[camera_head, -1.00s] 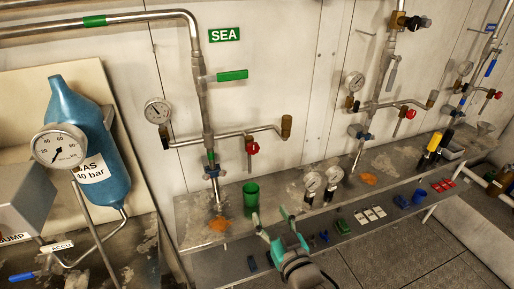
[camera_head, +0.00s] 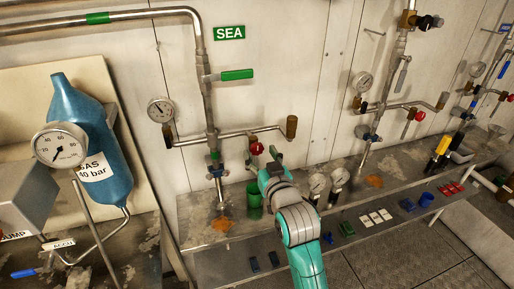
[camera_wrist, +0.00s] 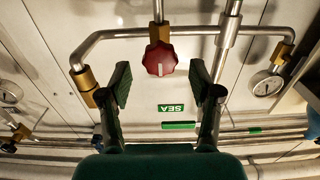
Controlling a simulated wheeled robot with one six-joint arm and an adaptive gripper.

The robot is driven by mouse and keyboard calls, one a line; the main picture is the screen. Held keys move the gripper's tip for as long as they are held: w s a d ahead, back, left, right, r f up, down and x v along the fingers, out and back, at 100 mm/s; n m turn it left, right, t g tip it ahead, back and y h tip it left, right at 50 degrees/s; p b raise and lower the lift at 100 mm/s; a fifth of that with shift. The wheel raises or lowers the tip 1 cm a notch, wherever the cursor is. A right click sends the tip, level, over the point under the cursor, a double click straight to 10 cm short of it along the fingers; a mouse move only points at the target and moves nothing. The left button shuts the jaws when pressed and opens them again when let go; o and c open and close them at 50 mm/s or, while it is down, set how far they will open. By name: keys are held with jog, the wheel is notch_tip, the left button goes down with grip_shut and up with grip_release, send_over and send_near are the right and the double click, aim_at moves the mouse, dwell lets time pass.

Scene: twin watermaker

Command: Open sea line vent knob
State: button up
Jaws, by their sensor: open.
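The red vent knob (camera_head: 257,149) sits on the short side pipe of the sea line, below the green SEA sign (camera_head: 229,33). In the wrist view the red knob (camera_wrist: 161,58) hangs from a brass fitting, centred between my fingers and just past their tips. My gripper (camera_wrist: 161,82) is open, with a dark finger on each side of the knob and a visible gap to both. In the head view my gripper (camera_head: 268,167) is just below the knob. Its fingers are partly hidden there by the gripper body.
A green-handled valve (camera_head: 237,75) is on the vertical sea pipe. A gauge (camera_head: 159,110) and a brass fitting (camera_head: 291,126) flank the knob. A blue gas bottle (camera_head: 92,145) is at left.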

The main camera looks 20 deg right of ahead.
aim_at(258, 150)
jog(key=shift+w, duration=1.85)
jog(key=c, duration=1.1)
jog(key=shift+c, duration=0.2)
